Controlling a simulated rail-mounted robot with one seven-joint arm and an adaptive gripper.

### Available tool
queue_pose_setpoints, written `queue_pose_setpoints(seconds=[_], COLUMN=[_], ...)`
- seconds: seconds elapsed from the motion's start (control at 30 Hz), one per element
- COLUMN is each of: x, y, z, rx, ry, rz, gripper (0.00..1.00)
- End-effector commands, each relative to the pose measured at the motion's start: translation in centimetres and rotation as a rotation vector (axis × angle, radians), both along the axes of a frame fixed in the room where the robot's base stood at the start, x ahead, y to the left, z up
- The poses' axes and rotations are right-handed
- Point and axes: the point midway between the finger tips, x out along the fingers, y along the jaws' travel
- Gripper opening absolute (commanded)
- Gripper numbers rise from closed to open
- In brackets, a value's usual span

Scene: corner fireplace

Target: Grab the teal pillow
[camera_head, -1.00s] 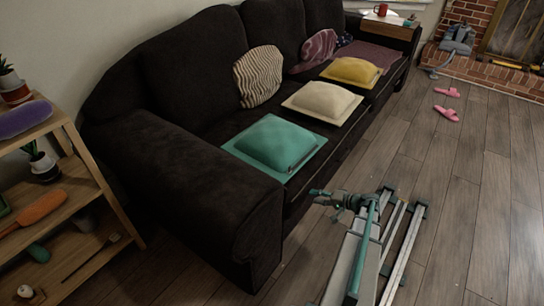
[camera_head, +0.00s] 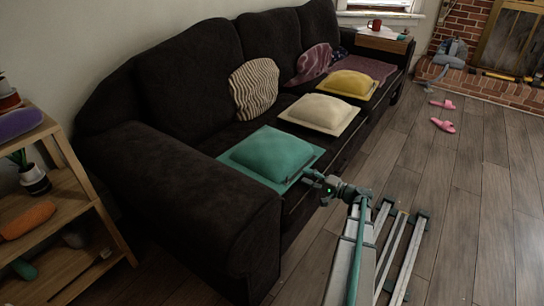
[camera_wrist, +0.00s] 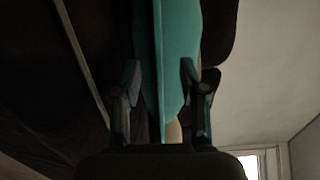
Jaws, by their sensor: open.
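The teal pillow (camera_head: 272,153) lies flat on the near end of the dark sofa seat, with a thin flat border around its puffed middle. My gripper (camera_head: 312,180) is at the pillow's front right corner, by the seat's front edge. In the wrist view the pillow (camera_wrist: 180,45) stands edge-on between the two fingers of my gripper (camera_wrist: 160,78). The fingers are apart, one on each side of the border, with gaps visible beside it. Whether either finger touches it cannot be told.
The dark sofa (camera_head: 190,195) has a broad near armrest. A cream pillow (camera_head: 320,112) and a yellow pillow (camera_head: 349,82) lie farther along the seat; a striped pillow (camera_head: 254,88) leans on the backrest. A wooden shelf (camera_head: 75,170) stands left.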

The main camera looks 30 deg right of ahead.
Motion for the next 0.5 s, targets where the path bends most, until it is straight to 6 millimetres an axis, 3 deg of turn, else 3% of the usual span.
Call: queue_pose_setpoints(seconds=[0.3,0.5], x=[3.5,4.2], y=[2.0,2.4], z=[-0.4,-0.2], rx=[0.001,0.001], ry=[0.000,0.000], rz=[0.002,-0.001], gripper=[0.43,0.43])
